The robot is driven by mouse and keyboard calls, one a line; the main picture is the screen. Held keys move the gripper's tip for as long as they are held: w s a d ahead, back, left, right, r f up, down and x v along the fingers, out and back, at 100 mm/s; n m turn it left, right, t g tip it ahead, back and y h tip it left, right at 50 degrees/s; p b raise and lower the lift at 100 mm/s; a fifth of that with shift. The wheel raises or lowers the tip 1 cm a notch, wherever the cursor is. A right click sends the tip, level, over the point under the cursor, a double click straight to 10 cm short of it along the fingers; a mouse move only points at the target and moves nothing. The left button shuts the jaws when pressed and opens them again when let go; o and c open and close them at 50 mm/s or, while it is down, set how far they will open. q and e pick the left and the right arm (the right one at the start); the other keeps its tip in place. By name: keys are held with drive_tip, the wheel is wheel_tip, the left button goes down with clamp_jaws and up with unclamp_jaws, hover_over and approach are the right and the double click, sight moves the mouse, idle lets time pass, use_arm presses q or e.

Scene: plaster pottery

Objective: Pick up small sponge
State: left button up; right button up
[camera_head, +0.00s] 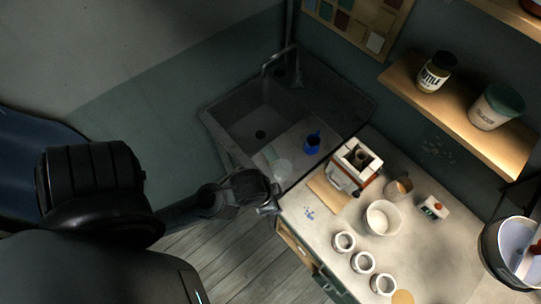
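No sponge can be identified with certainty. A tan, rounded piece (402,297), cut off by the bottom edge of the view, may be the small sponge. A pale flat piece (270,153) by the sink is too dim to name. My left gripper (270,209) is at the front left corner of the worktop, beside its edge and left of the tan piece. It is dark and small, and its finger opening cannot be made out. My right gripper is not in view.
The worktop (325,224) holds three small white cups (363,262), a white bowl (382,217), a boxy mould (354,166) and a red-topped device (433,207). A bucket (512,252) is at right.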

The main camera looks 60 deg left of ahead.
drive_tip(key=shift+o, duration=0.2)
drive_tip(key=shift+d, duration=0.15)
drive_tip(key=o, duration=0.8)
